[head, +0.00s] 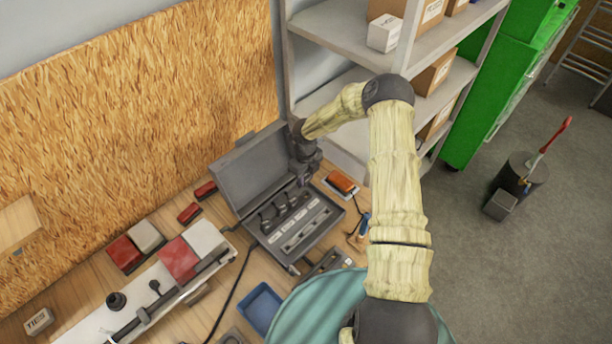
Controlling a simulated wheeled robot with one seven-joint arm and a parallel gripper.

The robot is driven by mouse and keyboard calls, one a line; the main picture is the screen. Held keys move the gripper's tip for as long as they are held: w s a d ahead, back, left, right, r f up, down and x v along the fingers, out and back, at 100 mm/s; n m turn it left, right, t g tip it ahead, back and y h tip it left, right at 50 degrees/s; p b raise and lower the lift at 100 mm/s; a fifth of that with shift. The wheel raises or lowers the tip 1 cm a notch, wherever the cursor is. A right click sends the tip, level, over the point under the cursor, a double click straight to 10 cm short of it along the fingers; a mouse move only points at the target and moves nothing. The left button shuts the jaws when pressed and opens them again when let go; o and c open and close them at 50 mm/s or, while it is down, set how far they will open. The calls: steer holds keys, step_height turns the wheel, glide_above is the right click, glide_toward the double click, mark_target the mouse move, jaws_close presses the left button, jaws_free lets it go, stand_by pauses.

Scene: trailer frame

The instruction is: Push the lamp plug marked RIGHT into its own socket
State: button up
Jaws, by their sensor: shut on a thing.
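My gripper (304,180) reaches down into the back right corner of an open grey case (250,215). It is shut at the right end of a row of dark plugs (281,208), on what looks like the end plug; its fingertips and most of that plug are hidden or too small to make out. White labels (283,231) lie in front of the row, too small to read. At the lower left, a white trailer frame (90,330) carries a red and white lamp (180,258) and dark round fittings (117,301). I cannot tell which one is the RIGHT socket.
The case lid stands up at the back. An orange device (341,183) lies right of the case, near a blue-handled tool (364,224). A blue tray (260,308) is in front. Red blocks (189,213) lie left of the case. Metal shelves (345,38) rise behind.

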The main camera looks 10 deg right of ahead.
mark_target(306, 184)
steer(key=shift+f+b, duration=0.65)
steer(key=shift+f, duration=1.05)
steer(key=shift+f, duration=0.15)
steer(key=shift+f, duration=0.3)
steer(key=shift+f+b, duration=0.35)
steer(key=shift+f, duration=0.2)
steer(key=shift+f+b, duration=0.3)
steer(key=shift+f, duration=0.3)
steer(key=shift+f+b, duration=0.3)
steer(key=shift+f, duration=0.2)
